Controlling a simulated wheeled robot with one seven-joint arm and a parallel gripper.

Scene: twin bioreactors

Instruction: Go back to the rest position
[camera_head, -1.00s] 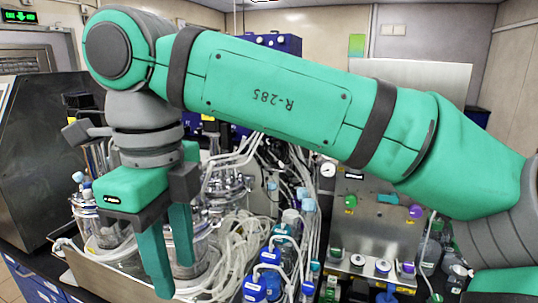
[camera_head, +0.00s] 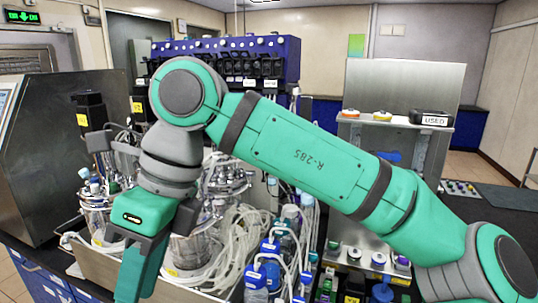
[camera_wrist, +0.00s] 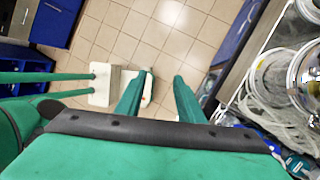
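My gripper (camera_head: 138,278) hangs at the lower left in the head view, in front of the glass and steel bioreactor vessels. In the wrist view my gripper (camera_wrist: 158,82) shows two green fingers spread apart with nothing held between them. They point over a tiled floor, left of the bench. The left bioreactor vessel (camera_head: 97,215) and the right bioreactor vessel (camera_head: 190,248) stand in a metal tray, partly hidden by my wrist and gripper. My arm reaches across the picture from the lower right, with its elbow at the upper left.
Blue-capped bottles (camera_head: 256,280) and coiled clear tubing (camera_head: 235,235) crowd the bench beside the vessels. A blue pump rack (camera_head: 270,50) stands behind. A steel cabinet (camera_head: 405,85) with a box marked USED (camera_head: 431,118) is at the right. The wrist view shows open floor (camera_wrist: 160,35).

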